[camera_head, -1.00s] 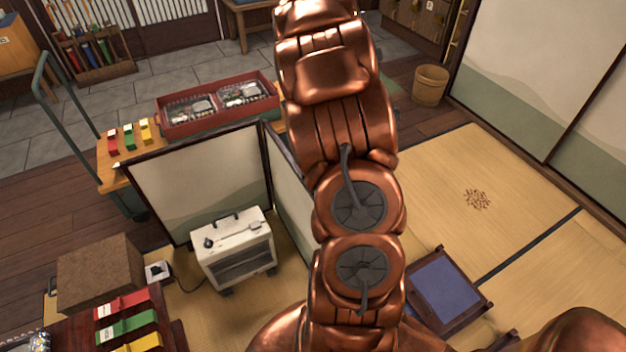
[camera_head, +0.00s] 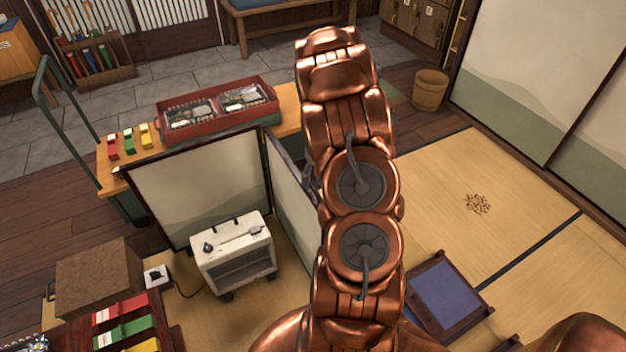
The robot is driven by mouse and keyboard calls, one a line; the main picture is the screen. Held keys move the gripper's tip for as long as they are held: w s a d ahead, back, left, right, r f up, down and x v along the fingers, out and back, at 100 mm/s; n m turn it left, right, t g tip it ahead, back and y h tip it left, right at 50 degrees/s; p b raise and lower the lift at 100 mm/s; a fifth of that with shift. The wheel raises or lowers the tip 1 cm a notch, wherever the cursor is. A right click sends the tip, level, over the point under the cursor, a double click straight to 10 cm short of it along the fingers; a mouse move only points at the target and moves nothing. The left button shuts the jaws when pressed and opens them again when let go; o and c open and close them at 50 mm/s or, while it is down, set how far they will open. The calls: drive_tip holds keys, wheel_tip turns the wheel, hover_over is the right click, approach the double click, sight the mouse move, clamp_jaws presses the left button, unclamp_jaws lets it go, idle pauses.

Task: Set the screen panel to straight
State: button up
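The folding screen stands on the tatami with two pale, dark-framed panels meeting at an upright hinge edge. Its wide left panel (camera_head: 200,180) runs behind the white heater. Its right panel (camera_head: 288,190) is bent at an angle to it and comes toward me, its near end partly hidden by my copper arm. My gripper (camera_head: 310,182) is almost wholly hidden behind my arm. Only a small dark piece, which seems to be part of it, shows beside the right panel. I cannot tell whether it touches the panel.
The white heater (camera_head: 235,254) stands close in front of the screen, its cord running to a small box (camera_head: 157,275). A wooden bench (camera_head: 287,104) with a red tray (camera_head: 217,124) is behind. Open tatami (camera_head: 440,190) lies right of my arm, with a blue-topped frame (camera_head: 447,291) nearby.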

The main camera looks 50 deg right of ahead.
drive_tip(key=shift+a+f, duration=0.1)
drive_tip(key=shift+f, duration=0.35)
clamp_jaws()
idle(0.4)
